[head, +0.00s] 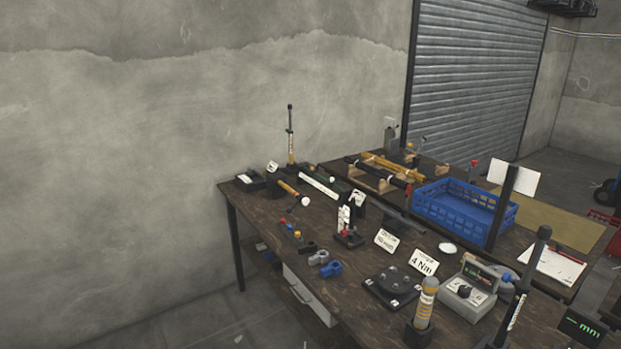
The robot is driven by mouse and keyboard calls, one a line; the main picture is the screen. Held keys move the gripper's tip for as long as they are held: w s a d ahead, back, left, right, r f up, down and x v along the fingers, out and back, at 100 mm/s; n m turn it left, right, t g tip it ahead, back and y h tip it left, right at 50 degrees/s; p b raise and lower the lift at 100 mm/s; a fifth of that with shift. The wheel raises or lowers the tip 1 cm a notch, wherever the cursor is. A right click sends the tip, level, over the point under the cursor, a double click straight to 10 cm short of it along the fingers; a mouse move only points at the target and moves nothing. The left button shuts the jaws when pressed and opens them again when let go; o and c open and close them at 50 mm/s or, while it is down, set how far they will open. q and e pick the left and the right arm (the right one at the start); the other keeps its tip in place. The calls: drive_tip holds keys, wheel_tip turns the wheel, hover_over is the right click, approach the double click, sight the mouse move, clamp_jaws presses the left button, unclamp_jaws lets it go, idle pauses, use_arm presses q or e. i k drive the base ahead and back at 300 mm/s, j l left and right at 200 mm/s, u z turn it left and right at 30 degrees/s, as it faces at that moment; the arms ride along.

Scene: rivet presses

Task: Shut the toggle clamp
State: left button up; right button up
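I cannot tell for certain which item on the workbench (345,283) is the toggle clamp. A small upright device (349,238) with a dark base, a pale body and red parts stands near the middle of the bench and may be it. Its handle position is too small to make out. A red-topped upright piece (473,167) shows behind the blue crate, its lower part hidden. Neither of my grippers is in view.
A blue crate (448,222) stands at the back right. A grey wall (150,150) rises behind.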

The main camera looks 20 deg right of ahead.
sight(409, 188)
drive_tip(key=i+z, duration=0.2)
drive_tip(key=i, duration=0.3)
drive_tip(key=i+j+z, duration=0.25)
drive_tip(key=i, duration=0.25)
drive_tip(key=i+j+z, duration=0.2)
drive_tip(key=i, duration=0.3)
drive_tip(key=i+z, duration=0.3)
drive_tip(key=z, duration=0.15)
drive_tip(key=i+z, duration=0.25)
drive_tip(key=z, duration=0.25)
drive_tip(key=i+j+z, duration=0.25)
drive_tip(key=z, duration=0.2)
